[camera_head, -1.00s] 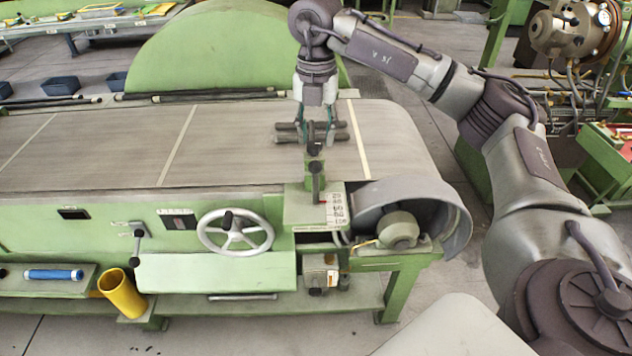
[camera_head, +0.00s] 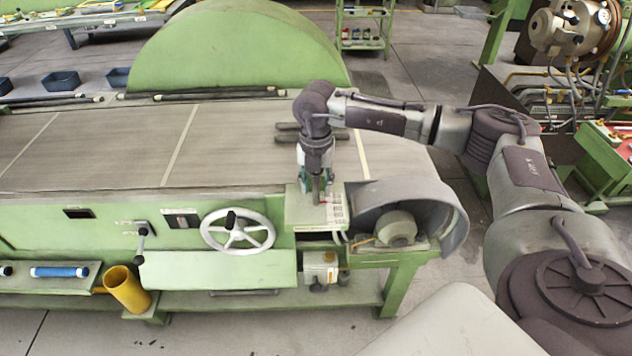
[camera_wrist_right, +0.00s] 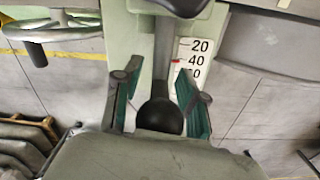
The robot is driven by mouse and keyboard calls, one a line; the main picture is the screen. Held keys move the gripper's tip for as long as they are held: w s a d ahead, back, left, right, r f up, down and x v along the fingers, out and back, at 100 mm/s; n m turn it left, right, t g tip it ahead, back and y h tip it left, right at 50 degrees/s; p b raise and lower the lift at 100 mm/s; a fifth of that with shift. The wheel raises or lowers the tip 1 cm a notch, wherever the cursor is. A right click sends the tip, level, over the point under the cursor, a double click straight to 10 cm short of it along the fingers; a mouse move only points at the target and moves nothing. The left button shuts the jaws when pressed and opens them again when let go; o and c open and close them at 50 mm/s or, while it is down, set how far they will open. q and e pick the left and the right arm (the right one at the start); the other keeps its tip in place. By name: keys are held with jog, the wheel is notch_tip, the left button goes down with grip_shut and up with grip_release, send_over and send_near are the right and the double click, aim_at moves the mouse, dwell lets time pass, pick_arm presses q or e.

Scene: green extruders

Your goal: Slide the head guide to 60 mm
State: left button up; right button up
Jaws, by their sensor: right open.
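The head guide's handle, a dark post with a round black knob (camera_wrist_right: 160,117), stands on a green block (camera_head: 300,207) at the near edge of the machine. Beside it is a white scale (camera_wrist_right: 192,60) with 20, 40 and a partly hidden lower number. A red pointer (camera_wrist_right: 176,61) sits close to the 40 mark. My right gripper (camera_head: 316,192) is down over the handle. In the right wrist view its open fingers (camera_wrist_right: 157,100) stand on either side of the knob, with gaps visible. My left gripper is in neither view.
A spoked handwheel (camera_head: 238,232) is left of the green block. A grey curved guard (camera_head: 440,205) is close on the right. The wide belt (camera_head: 110,150) lies behind, with short dark bars on it. A yellow cup (camera_head: 126,290) stands lower left.

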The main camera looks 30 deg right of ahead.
grip_shut()
dwell(0.3)
jog(key=shift+s+a+f+b, duration=0.2)
jog(key=shift+s+a+b, duration=0.1)
jog(key=shift+s, duration=0.15)
jog(key=shift+s+a+r, duration=0.3)
jog(key=shift+s, duration=0.15)
grip_release()
jog(key=shift+w+d+f, duration=0.15)
jog(key=shift+w+d, duration=0.05)
jog(key=shift+w, duration=0.05)
jog(key=shift+s, duration=0.1)
jog(key=shift+a, duration=0.1)
